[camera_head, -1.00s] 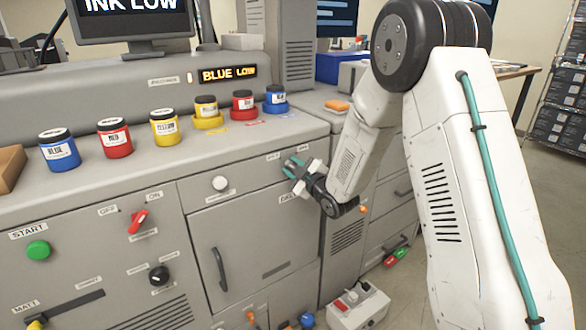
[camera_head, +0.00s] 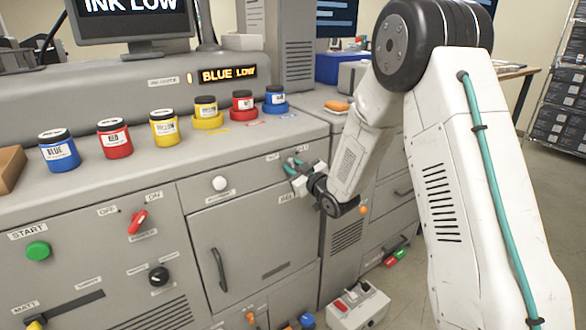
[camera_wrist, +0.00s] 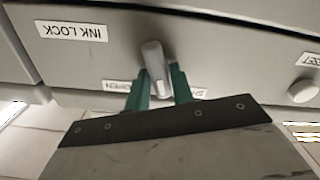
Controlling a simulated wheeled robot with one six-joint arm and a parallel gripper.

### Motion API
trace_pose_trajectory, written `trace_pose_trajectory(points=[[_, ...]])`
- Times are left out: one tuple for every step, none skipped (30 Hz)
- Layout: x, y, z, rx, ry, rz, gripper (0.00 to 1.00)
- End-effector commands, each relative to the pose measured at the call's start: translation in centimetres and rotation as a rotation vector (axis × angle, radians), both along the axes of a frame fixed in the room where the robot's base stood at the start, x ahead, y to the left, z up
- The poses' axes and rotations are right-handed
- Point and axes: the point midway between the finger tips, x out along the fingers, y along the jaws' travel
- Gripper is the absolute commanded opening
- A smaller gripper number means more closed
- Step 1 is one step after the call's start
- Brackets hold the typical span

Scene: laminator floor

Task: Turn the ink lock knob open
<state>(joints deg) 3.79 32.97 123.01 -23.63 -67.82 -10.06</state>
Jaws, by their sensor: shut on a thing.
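The ink lock knob (camera_wrist: 154,60) is a pale grey lever on the grey machine front. In the wrist view it sits between the two teal fingers of my gripper (camera_wrist: 158,88), which is shut on it. An INK LOCK label (camera_wrist: 72,31) lies to its left. An OPEN label (camera_wrist: 122,86) shows left of the fingers, and another label, partly hidden by a finger, is on the right. In the head view my gripper (camera_head: 292,168) is against the upper right of the machine front and hides the knob.
A white round knob (camera_head: 220,183) and a door handle (camera_head: 219,270) are left of my gripper. Several ink jars, including a blue one (camera_head: 275,99), stand on the ledge above. A white box with buttons (camera_head: 357,305) is on the floor below.

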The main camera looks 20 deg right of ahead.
Motion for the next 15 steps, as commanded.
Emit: trace_pose_trajectory(points=[[-0.02, -0.06, -0.05, 0.041, 0.014, 0.000, 0.01], [-0.02, -0.08, -0.04, 0.068, 0.023, 0.000, 0.01], [-0.01, -0.10, -0.03, 0.103, 0.035, 0.000, 0.01], [0.00, -0.12, -0.03, 0.131, 0.044, -0.001, 0.01], [0.01, -0.15, -0.02, 0.158, 0.053, -0.001, 0.01], [0.01, -0.17, -0.03, 0.193, 0.065, -0.001, 0.01], [0.02, -0.19, -0.03, 0.221, 0.074, -0.001, 0.01], [0.03, -0.21, -0.02, 0.249, 0.083, -0.001, 0.01], [0.04, -0.25, -0.02, 0.284, 0.094, -0.001, 0.01], [0.05, -0.27, -0.02, 0.311, 0.103, -0.001, 0.01], [0.05, -0.29, -0.01, 0.339, 0.112, -0.001, 0.01], [0.06, -0.31, -0.03, 0.374, 0.123, -0.001, 0.01], [0.07, -0.33, -0.03, 0.402, 0.132, -0.001, 0.01], [0.07, -0.36, -0.03, 0.429, 0.141, -0.002, 0.01], [0.08, -0.39, -0.03, 0.465, 0.153, -0.002, 0.01]])
